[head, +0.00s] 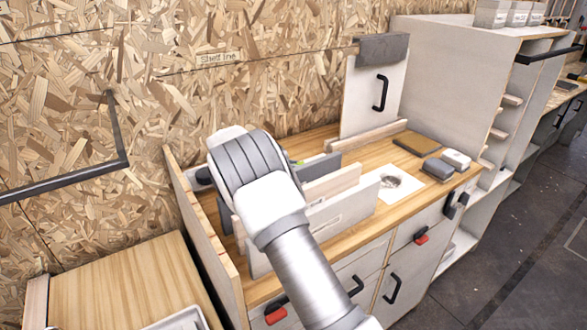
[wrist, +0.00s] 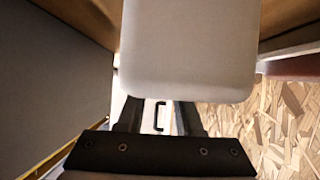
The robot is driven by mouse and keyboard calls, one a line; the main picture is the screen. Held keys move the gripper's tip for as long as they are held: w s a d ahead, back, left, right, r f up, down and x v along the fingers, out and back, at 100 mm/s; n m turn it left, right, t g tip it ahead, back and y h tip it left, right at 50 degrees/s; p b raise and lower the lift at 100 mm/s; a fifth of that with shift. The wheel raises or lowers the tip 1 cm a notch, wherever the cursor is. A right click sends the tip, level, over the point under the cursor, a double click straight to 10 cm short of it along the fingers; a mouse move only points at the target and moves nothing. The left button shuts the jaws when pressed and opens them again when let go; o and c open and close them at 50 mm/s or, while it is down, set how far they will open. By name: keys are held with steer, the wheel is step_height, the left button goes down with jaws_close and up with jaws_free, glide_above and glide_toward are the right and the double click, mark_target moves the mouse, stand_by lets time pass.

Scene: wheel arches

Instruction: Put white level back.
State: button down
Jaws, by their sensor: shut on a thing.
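In the wrist view, a pale, round-cornered block, which I take to be the white level (wrist: 188,52), fills the upper middle close to the camera. My gripper (wrist: 158,106) shows below it, with two dark fingers running up behind its lower edge. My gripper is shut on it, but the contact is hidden. In the head view my arm covers the gripper and most of what it holds, over the left part of the wooden counter (head: 350,230). Upright pale boards (head: 335,205) stand on the counter just right of my wrist.
A small grey bar with a yellow-green spot (head: 297,162) shows beside my wrist. A chipboard wall (head: 200,85) rises behind.

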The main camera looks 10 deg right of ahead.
steer(key=shift+f, duration=0.3)
steer(key=c, duration=0.6)
jaws_free()
steer(key=v, duration=1.2)
steer(key=shift+r, duration=0.1)
